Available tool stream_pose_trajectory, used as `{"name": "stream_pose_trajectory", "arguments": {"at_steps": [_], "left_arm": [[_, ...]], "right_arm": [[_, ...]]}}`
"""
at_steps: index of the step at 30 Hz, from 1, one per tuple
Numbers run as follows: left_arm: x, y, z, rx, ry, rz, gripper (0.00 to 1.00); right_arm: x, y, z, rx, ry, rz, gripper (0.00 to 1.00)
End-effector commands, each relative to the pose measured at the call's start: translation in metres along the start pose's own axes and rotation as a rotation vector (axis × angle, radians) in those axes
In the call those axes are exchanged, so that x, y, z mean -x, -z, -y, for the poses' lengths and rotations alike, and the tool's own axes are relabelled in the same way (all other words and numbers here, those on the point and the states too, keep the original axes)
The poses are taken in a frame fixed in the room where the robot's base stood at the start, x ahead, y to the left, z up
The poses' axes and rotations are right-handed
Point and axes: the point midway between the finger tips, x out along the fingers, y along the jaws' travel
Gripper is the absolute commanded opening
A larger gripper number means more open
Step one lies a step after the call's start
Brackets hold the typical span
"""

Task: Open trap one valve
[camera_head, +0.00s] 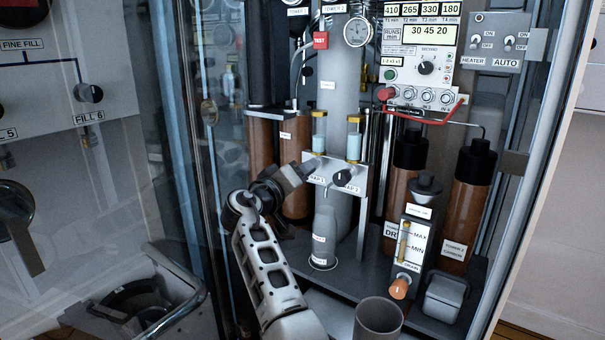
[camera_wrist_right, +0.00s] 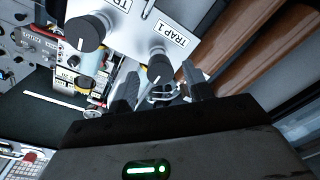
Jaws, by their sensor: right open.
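The white trap panel (camera_head: 337,178) stands in the glass cabinet below two small glass jars. In the right wrist view the black trap one knob (camera_wrist_right: 160,64) sits beside its "TRAP 1" label (camera_wrist_right: 175,33), with a pale pointer mark on its lower side. A second black knob (camera_wrist_right: 88,32) is to its left; it also shows in the head view (camera_head: 342,177). My right gripper (camera_wrist_right: 159,76) is open, its fingertips either side of the trap one knob in that picture; contact cannot be told. In the head view the right gripper (camera_head: 304,170) hides that knob. My left gripper is out of view.
A grey bottle (camera_head: 322,240) stands below the panel, close to my right arm. A grey cup (camera_head: 378,318), an oil-level gauge (camera_head: 411,245) and brown cylinders (camera_head: 467,210) are to the right. The glass door edge (camera_head: 205,170) is left of my arm.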

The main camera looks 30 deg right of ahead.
Motion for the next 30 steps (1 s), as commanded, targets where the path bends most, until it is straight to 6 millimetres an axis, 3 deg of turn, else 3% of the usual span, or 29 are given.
{"name": "stream_pose_trajectory", "arguments": {"at_steps": [4,13,14,18,30], "left_arm": [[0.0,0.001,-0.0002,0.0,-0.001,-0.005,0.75],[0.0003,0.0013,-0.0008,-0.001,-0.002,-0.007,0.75],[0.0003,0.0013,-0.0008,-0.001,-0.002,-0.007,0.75],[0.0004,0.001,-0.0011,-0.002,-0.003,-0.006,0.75],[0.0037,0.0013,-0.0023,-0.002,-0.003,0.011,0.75]], "right_arm": [[-0.011,0.0002,-0.0002,0.0,0.0,0.0,0.51],[-0.0133,-0.0001,0.0,-0.001,0.001,0.0,0.51],[-0.0133,-0.0001,0.0,-0.001,0.001,0.0,0.48],[-0.0131,-0.0001,0.0,0.0,0.001,0.0,0.09],[-0.0132,0.0013,-0.0016,0.047,0.002,0.002,0.07]]}}
